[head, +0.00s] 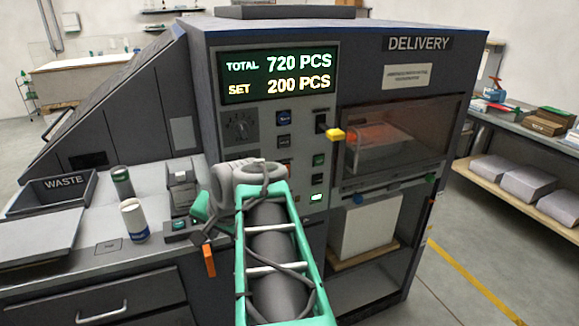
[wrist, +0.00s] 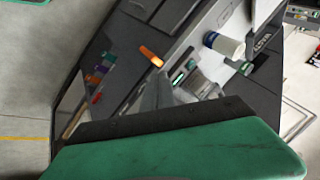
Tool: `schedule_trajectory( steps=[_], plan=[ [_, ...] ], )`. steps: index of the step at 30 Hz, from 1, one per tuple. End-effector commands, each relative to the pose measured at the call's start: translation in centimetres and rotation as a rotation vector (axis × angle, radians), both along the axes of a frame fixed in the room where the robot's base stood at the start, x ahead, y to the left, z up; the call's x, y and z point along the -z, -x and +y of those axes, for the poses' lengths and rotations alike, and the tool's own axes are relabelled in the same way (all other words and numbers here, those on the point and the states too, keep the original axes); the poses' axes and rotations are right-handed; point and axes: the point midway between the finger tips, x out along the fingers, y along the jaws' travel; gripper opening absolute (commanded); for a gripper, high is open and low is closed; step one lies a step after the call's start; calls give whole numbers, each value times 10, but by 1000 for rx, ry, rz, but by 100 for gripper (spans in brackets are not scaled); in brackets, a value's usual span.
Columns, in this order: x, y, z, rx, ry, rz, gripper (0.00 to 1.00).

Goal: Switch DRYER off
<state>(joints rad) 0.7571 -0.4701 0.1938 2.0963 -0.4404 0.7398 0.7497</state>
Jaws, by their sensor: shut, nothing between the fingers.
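No label reading DRYER is legible in either view. The control panel (head: 283,150) on the grey machine carries a knob (head: 238,127), dark and coloured buttons, and a lit green-white button (head: 316,197). The labels beside them are too small to read. A small dark unit with a green button (head: 179,225) sits on the counter. My gripper (head: 204,235) is shut and empty, low in front of the counter, left of and below the panel. My arm hides the lower left part of the panel. In the wrist view, my dark finger and green gripper body (wrist: 180,152) fill the lower part.
A yellow-tipped lever (head: 334,134) sticks out beside the DELIVERY window. An orange tab (head: 209,261) projects from the counter front near my gripper. A white-and-blue bottle (head: 134,220), a green-lidded container (head: 122,182) and the WASTE bin (head: 52,191) stand on the left.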

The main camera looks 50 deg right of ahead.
Motion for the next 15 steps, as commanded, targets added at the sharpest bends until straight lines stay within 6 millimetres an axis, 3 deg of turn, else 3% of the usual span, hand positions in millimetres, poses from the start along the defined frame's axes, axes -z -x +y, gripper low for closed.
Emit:
schedule_trajectory(
  steps=[1, 3, 6, 10, 15],
  plan=[
    [-19, 10, -50, 170, -54, -62, 0],
    [-43, 28, -106, 375, -131, -157, 0],
    [-71, 63, -168, 605, -224, -279, 0],
    [-92, 99, -211, 772, -297, -381, 0],
    [-99, 111, -221, 819, -322, -415, 0]
  ],
)
